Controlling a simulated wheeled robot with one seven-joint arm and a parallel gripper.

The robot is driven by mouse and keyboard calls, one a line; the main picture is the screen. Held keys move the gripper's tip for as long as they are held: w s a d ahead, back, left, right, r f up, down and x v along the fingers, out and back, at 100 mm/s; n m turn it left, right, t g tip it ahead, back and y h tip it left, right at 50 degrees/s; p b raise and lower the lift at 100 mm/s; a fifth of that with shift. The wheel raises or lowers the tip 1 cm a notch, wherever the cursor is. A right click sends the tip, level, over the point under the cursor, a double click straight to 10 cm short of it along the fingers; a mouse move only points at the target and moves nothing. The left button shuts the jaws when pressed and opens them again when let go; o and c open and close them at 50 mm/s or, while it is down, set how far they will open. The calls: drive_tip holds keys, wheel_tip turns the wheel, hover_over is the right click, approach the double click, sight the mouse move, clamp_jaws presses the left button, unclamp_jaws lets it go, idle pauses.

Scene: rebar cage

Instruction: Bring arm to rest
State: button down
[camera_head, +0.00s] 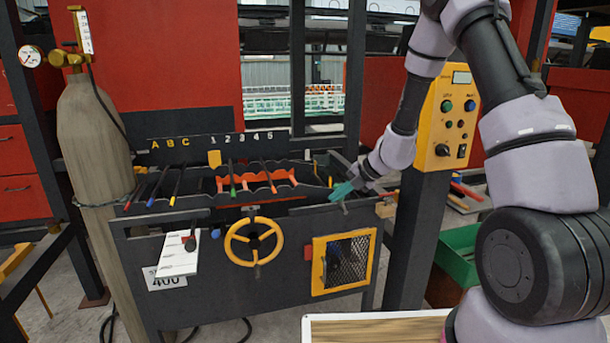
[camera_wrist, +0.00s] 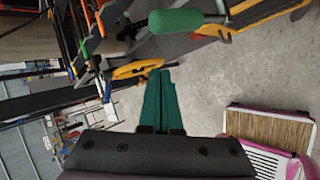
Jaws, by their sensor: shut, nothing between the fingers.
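My gripper (camera_head: 343,190) has teal fingers and is at the right end of the dark workbench (camera_head: 200,275) in the head view. In the wrist view the two teal fingers (camera_wrist: 160,100) lie side by side, shut, with nothing between them. My arm comes down from the upper right of the head view, bent, with the gripper pointing left and down. The gripper appears close to the bench's right corner; I cannot tell if it touches.
The bench has a yellow handwheel (camera_head: 253,241), a yellow-framed mesh door (camera_head: 344,262) and rods on racks. A yellow control box (camera_head: 447,115) stands on a post behind my arm. A gas cylinder (camera_head: 95,150) is at left, a green bin (camera_head: 458,252) at right.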

drive_tip(key=s+d+r+n, duration=0.2)
drive_tip(key=s+r+n, duration=0.4)
drive_tip(key=r+n, duration=0.4)
drive_tip(key=s+d+r+n, duration=0.1)
drive_tip(key=s+r+n, duration=0.6)
drive_tip(key=r, duration=0.6)
drive_tip(key=s+d+r+n+t+h, duration=0.1)
drive_tip(key=s+d+r+n+h, duration=0.2)
drive_tip(key=s+n, duration=0.5)
drive_tip(key=s+d+r+n+t+h, duration=0.2)
drive_tip(key=s+d+r+n, duration=0.3)
drive_tip(key=s+d+n, duration=0.3)
drive_tip(key=n, duration=0.2)
drive_tip(key=shift+r+n+h, duration=0.3)
drive_tip(key=shift+n+h, duration=0.1)
